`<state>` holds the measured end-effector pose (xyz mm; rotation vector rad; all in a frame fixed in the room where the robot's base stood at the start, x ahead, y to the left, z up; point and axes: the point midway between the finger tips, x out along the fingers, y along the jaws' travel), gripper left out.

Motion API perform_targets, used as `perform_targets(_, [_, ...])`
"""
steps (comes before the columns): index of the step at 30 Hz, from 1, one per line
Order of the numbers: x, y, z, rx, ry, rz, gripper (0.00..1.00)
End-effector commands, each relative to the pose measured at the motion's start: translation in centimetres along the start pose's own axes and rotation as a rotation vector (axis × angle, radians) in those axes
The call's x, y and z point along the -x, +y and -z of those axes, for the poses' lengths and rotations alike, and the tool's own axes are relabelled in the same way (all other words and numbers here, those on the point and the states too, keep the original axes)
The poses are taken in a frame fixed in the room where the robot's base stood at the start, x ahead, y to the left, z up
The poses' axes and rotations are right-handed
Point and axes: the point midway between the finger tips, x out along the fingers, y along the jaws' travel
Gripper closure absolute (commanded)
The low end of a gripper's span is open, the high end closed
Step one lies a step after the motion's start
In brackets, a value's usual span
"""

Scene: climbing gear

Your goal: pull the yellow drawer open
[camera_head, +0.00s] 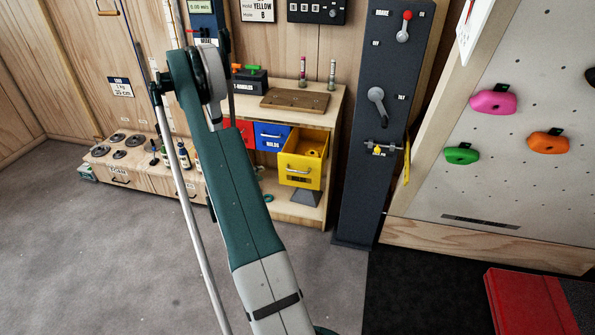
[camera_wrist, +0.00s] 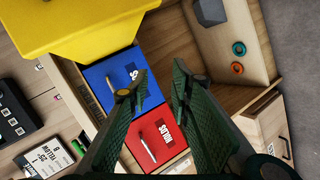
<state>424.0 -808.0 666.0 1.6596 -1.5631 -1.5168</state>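The yellow drawer (camera_head: 301,172) stands pulled out from the wooden cabinet in the head view, with yellow things visible inside it. Its front carries a handle and a dark label. In the wrist view the yellow drawer (camera_wrist: 75,32) fills the upper left, cut off by the frame edge, and its handle is not visible there. My gripper (camera_wrist: 159,72) is open and empty, its two green fingers apart. It is clear of the yellow drawer and hangs in front of the blue and red drawers. In the head view my arm hides much of the gripper.
The blue drawer (camera_head: 271,137) and red drawer (camera_head: 245,131) are shut beside the yellow one. A brown board (camera_head: 294,100) lies on the cabinet top. A dark panel with levers (camera_head: 381,120) stands right of the cabinet. Coloured rings (camera_wrist: 238,58) lie on the lower shelf.

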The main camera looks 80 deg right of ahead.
Motion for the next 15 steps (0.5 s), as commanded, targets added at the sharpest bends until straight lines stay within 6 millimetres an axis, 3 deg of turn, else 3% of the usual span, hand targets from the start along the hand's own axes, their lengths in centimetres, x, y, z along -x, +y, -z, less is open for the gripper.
perform_targets(5, [-2.2, 2.4, 3.5, -0.134, 0.16, 0.048, 0.78])
perform_targets(10, [-3.9, 8.3, 5.7, -0.209, 0.304, 0.028, 0.78])
perform_targets(15, [-4.8, 15.2, 6.6, -0.229, 0.427, -0.016, 0.78])
